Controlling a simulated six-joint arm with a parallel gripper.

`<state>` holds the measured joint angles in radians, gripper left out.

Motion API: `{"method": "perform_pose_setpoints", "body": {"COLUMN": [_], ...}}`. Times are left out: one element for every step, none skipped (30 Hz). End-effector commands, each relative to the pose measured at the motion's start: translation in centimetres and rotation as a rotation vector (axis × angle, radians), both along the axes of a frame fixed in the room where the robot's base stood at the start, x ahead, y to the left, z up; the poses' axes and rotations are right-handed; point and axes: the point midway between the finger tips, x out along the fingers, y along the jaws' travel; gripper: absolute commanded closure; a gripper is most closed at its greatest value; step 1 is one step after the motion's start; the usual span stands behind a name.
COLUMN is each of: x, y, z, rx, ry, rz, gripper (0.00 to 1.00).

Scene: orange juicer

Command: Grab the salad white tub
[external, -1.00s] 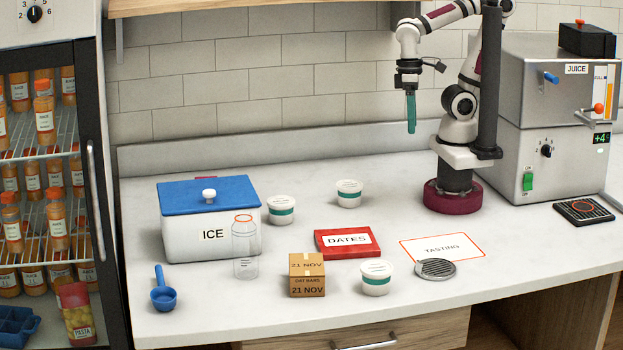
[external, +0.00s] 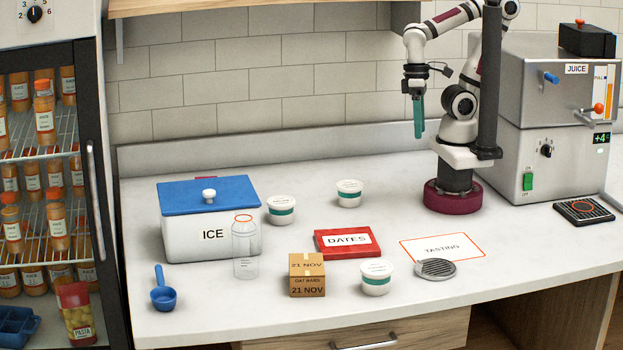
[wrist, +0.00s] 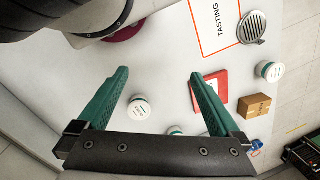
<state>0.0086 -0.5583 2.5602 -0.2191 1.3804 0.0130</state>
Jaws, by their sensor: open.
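Three white tubs with green bands stand upright on the counter; their lettering is too small to read, so I cannot tell which is salad. One tub (external: 349,193) is at the back middle, and it also shows in the wrist view (wrist: 139,107). The third tub (external: 376,277) is at the front, also in the wrist view (wrist: 270,71). My gripper (external: 419,134) is open and empty, high above the counter, right of the back tub.
A blue-lidded ice box (external: 180,235) and clear bottle (external: 245,248) stand left. A red DATES box (external: 330,250) and cardboard box (external: 307,275) lie mid-counter. A metal strainer (external: 436,268) is near the TASTING mat (external: 420,246). The juicer (external: 520,100) is right.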

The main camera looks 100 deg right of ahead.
Motion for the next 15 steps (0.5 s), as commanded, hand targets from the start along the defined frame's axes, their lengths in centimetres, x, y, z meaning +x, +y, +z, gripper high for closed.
{"method": "perform_pose_setpoints", "body": {"x": [0.00, 0.00, 0.00, 0.00, 0.00, 0.00, 0.00, 0.00, 0.00, 0.00, 0.00, 0.00, 0.01, 0.07, 0.32], "y": [0.00, 0.00, 0.00, 0.00, 0.00, 0.00, 0.00, 0.00, 0.00, 0.00, 0.00, 0.00, 0.00, -0.06, -0.28], "z": [0.00, 0.00, 0.00, 0.00, 0.00, 0.00, 0.00, 0.00, 0.00, 0.00, 0.00, 0.00, 0.00, 0.01, 0.02], "rx": [0.000, 0.000, 0.000, 0.000, 0.000, 0.000, 0.000, 0.000, 0.000, 0.000, 0.000, 0.000, -0.001, -0.004, -0.019], "ry": [0.000, 0.000, 0.000, 0.000, 0.000, 0.000, 0.000, 0.000, 0.000, 0.000, 0.000, 0.000, 0.000, 0.003, 0.014], "rz": [0.000, 0.000, 0.000, 0.000, 0.000, 0.000, 0.000, 0.000, 0.000, 0.000, 0.000, 0.000, 0.001, 0.009, 0.039], "gripper": [0.00, 0.00, 0.00, 0.00, 0.00, 0.00, 0.00, 0.00, 0.00, 0.00, 0.00, 0.00, 0.00, 0.00, 0.00]}}
